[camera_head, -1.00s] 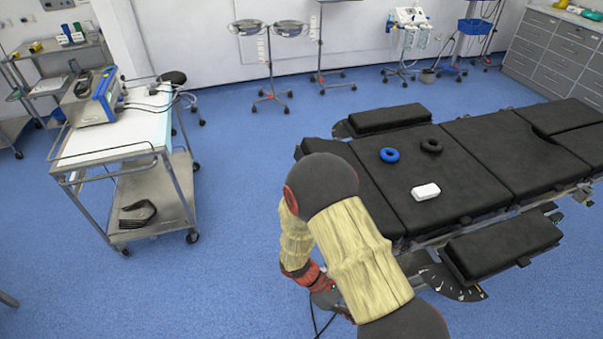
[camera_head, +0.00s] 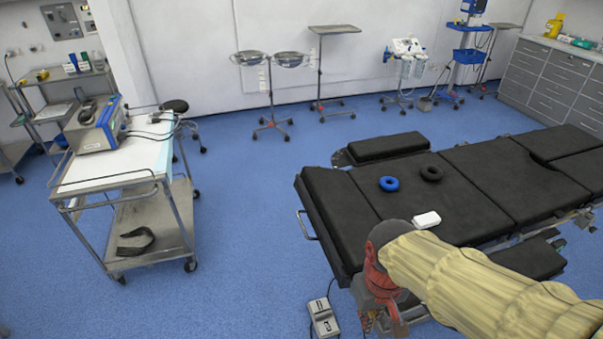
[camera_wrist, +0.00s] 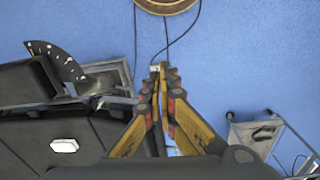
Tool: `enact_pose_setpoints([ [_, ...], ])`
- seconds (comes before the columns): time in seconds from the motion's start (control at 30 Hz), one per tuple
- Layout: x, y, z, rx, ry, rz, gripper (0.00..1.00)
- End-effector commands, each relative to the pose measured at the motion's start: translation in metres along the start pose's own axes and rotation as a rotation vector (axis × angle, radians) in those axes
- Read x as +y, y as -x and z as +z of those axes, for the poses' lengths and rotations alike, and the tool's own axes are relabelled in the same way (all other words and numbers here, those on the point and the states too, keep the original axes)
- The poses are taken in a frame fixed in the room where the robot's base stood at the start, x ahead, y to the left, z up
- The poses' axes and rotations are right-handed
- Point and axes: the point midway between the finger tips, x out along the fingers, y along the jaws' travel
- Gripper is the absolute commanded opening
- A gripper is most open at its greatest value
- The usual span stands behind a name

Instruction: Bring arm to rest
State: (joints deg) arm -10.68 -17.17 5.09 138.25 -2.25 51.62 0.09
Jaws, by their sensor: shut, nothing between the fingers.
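My arm, in its cream cover, reaches in from the lower right of the head view and bends down beside the near left edge of the operating table (camera_head: 325,200). In the wrist view my gripper (camera_wrist: 160,72) points away over the blue floor, its fingers together and empty. In the head view the gripper's end is at the bottom edge and hard to make out. A blue ring (camera_head: 389,184), a black ring (camera_head: 431,174) and a white box (camera_head: 427,219) lie on the table. The box also shows in the wrist view (camera_wrist: 64,145).
A steel trolley (camera_head: 110,177) carrying a blue-grey device (camera_head: 93,128) stands at left. A grey foot pedal (camera_head: 323,317) lies on the floor near my arm. Basin stands (camera_head: 272,100) and drawers (camera_head: 550,80) line the back. Floor between trolley and table is clear.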

Motion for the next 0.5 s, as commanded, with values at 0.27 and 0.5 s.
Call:
enact_pose_setpoints([
  [0.27, 0.019, 0.071, 0.019, 0.262, -0.122, -0.013, 0.00],
  [0.5, 0.037, 0.118, 0.028, 0.428, -0.184, 0.014, 0.00],
])
